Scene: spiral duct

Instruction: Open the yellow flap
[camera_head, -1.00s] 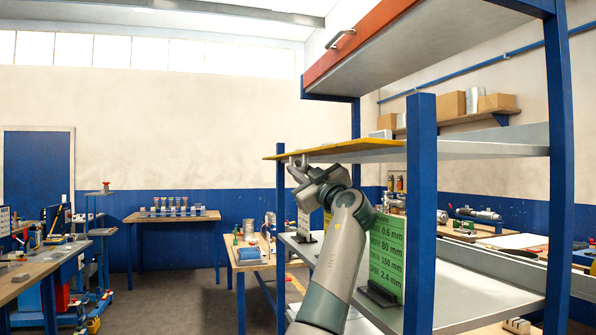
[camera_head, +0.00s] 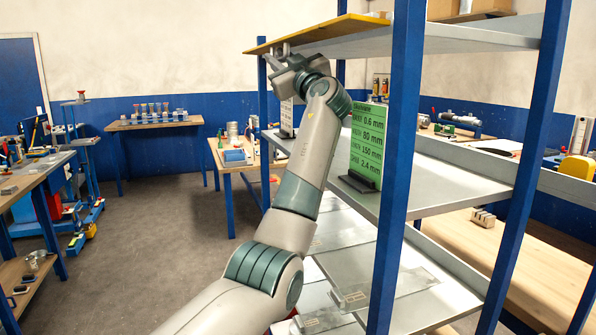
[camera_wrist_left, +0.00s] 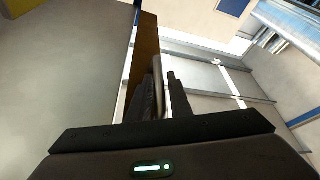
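The yellow flap (camera_head: 322,31) is a thin panel along the near left edge of the upper shelf in the head view, lying about level. My left gripper (camera_head: 276,49) is just under its left end, fingers pointing up. In the left wrist view, a brownish panel (camera_wrist_left: 146,48), which looks like the flap, rises ahead of my left gripper (camera_wrist_left: 163,88). A narrow gap remains beside the right finger. My right gripper is not in view.
A blue post (camera_head: 398,150) of the shelf rack stands to the right of my left arm. A green sign (camera_head: 368,143) stands on the middle shelf behind the forearm. Workbenches stand at the left and back. The floor (camera_head: 165,215) between them is clear.

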